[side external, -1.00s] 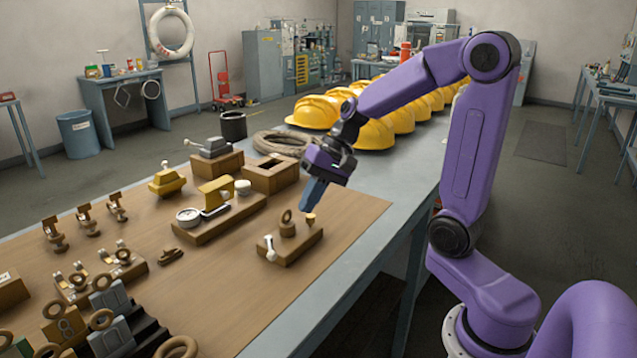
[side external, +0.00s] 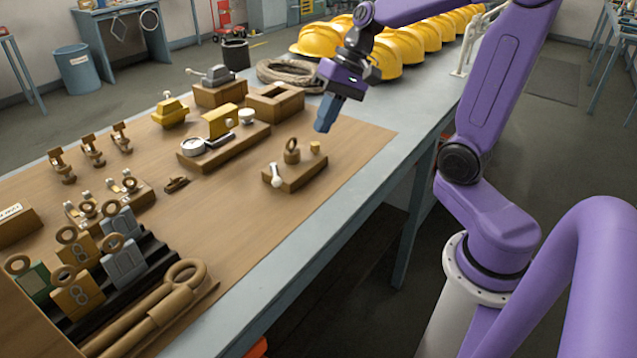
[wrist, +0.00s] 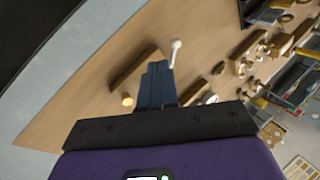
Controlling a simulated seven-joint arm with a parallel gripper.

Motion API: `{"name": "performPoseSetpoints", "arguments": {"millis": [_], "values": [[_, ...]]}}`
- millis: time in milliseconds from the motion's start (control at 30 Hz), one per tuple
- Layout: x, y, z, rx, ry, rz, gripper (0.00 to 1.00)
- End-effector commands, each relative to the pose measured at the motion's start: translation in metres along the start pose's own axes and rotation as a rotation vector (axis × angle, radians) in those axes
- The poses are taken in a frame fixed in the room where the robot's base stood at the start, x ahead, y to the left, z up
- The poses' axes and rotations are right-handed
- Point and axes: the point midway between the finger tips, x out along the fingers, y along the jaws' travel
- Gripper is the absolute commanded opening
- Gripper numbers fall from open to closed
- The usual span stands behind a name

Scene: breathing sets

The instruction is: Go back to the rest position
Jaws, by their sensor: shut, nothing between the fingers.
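My gripper (side external: 326,114) is shut and empty. It hangs tilted above the back right part of the brown work board (side external: 345,150), near a small wooden block (side external: 300,178) that carries a ring, a peg and a white-knobbed lever. In the wrist view my shut fingers (wrist: 157,75) point over the board, with the white-knobbed lever (wrist: 175,50) just beyond the tips. The gripper is clear of the block in the side view.
Yellow helmets (side external: 403,45) line the bench behind my gripper. Padlock-like tags (side external: 122,262) stand in a dark rack at front left.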

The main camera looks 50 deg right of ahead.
Motion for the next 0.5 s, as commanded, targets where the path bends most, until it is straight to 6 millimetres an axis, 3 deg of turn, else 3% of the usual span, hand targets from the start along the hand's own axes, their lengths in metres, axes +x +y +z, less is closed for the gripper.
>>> {"name": "performPoseSetpoints", "arguments": {"millis": [267, 500], "values": [[0.026, -0.007, 0.064, -0.354, -0.128, 0.111, 0.00], [0.039, 0.001, 0.115, -0.667, -0.212, 0.195, 0.00]]}}
